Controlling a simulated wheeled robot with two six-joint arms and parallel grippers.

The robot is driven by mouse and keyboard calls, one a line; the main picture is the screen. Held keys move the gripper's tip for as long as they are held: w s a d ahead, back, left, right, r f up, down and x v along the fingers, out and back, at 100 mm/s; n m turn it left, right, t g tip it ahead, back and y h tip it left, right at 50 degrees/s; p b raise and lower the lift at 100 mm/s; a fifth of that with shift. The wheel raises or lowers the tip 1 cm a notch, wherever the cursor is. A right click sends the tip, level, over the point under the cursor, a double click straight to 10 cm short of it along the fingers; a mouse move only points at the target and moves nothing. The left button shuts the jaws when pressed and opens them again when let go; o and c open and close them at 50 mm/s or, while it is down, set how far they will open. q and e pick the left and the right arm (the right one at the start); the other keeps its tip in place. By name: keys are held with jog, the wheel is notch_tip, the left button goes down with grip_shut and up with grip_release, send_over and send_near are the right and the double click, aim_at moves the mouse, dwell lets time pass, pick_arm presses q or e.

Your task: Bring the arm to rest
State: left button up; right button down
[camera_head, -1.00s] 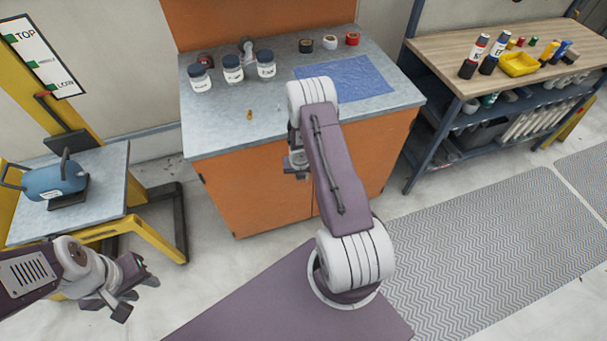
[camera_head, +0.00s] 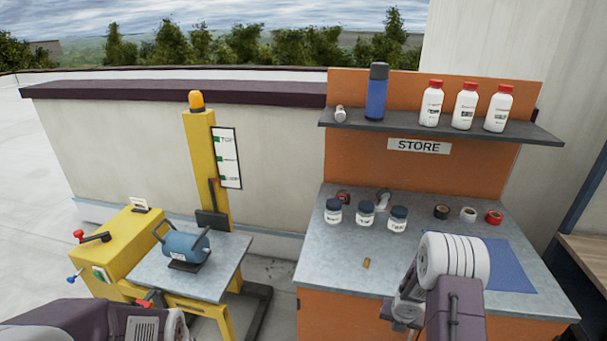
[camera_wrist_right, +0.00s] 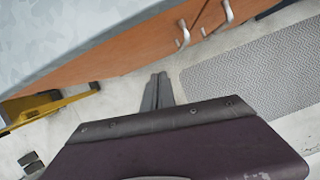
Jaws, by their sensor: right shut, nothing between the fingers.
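My right arm (camera_head: 455,290) is at the lower right in the head view, its white-ringed joint in front of the grey-topped orange bench. In the right wrist view my right gripper (camera_wrist_right: 158,88) is shut and empty, its fingers together. Behind it are the orange cabinet front (camera_wrist_right: 130,62) and the pale floor. My left arm (camera_head: 90,322) shows at the bottom left of the head view; its gripper is below the frame.
The bench top (camera_head: 330,265) holds several jars, tape rolls, a small brass piece (camera_head: 366,263) and a blue cloth (camera_head: 510,265). A shelf (camera_head: 440,126) holds bottles. A grey mat (camera_wrist_right: 255,75) lies on the floor.

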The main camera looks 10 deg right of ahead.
jog(key=a+r+m+t, duration=0.1)
jog(key=a+r+m, duration=0.25)
jog(key=r, duration=0.45)
jog(key=a+r+m+t, duration=0.1)
jog(key=a+r+m, duration=0.1)
jog(key=a+r, duration=0.45)
jog(key=s+a+m+g+y, duration=0.1)
jog(key=s+a+m+g, duration=0.1)
jog(key=s+m, duration=0.7)
jog(key=s+a+m+g, duration=0.2)
jog(key=s+m, duration=0.6)
jog(key=m, duration=0.8)
jog(key=shift+s+a+r+y, duration=0.35)
jog(key=shift+a+r+y, duration=0.1)
jog(key=shift+a, duration=0.45)
jog(key=shift+d, duration=0.1)
